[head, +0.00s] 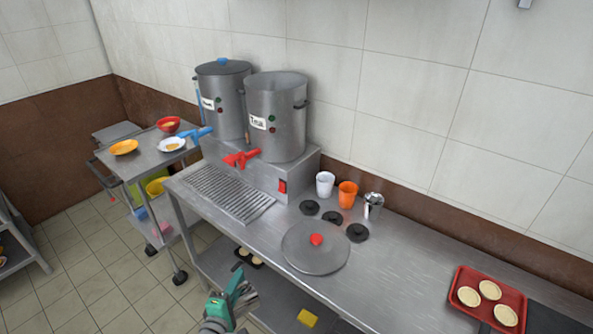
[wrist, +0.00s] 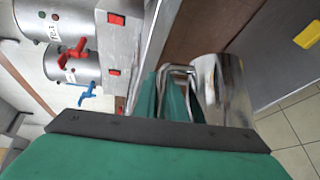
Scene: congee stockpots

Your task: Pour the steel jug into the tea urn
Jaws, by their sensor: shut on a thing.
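My gripper (head: 236,290) has green fingers and is shut on the steel jug (head: 248,300), in front of the counter's front edge. In the wrist view the fingers (wrist: 172,98) close around the handle of the jug (wrist: 228,90); its contents are hidden. Two steel urns stand on a raised steel base at the back left. The right urn (head: 276,120) has no lid on, a red tap and a label that seems to start with T. The left urn (head: 222,110) has a dark lid with a blue knob and a blue tap; its label is too small to read.
A lid with a red knob (head: 315,249) lies on the counter (head: 400,250). Behind it are black discs (head: 333,217), a white cup (head: 325,184), an orange cup (head: 347,194) and a small steel vessel (head: 373,206). A red tray (head: 487,297) sits right; a trolley (head: 150,158) with bowls stands left.

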